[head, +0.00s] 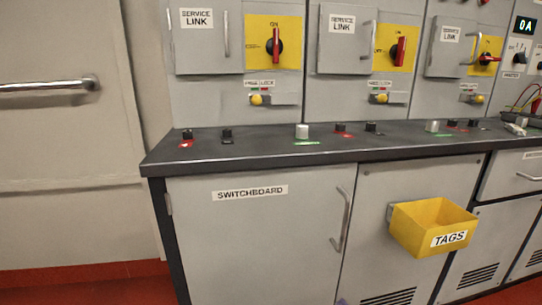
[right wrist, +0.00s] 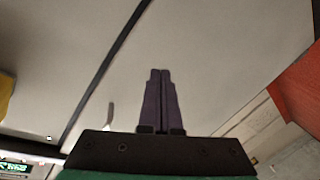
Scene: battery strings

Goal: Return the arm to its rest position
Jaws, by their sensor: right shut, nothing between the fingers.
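My right gripper (right wrist: 160,73) shows in the right wrist view with its two dark fingers pressed together and nothing between them. It points toward a plain grey surface that looks like the switchboard cabinet front. In the head view only a small purple tip of it (head: 342,301) shows at the bottom edge, in front of the cabinet; the rest of that arm is out of frame. My left gripper is in neither view.
The switchboard's dark counter (head: 240,152) juts out above the grey cabinet doors (head: 260,235). A yellow TAGS bin (head: 405,236) sticks out from the front. Panels with red-handled switches (head: 276,46) stand behind the counter. A door with a metal handle (head: 45,86) is at left.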

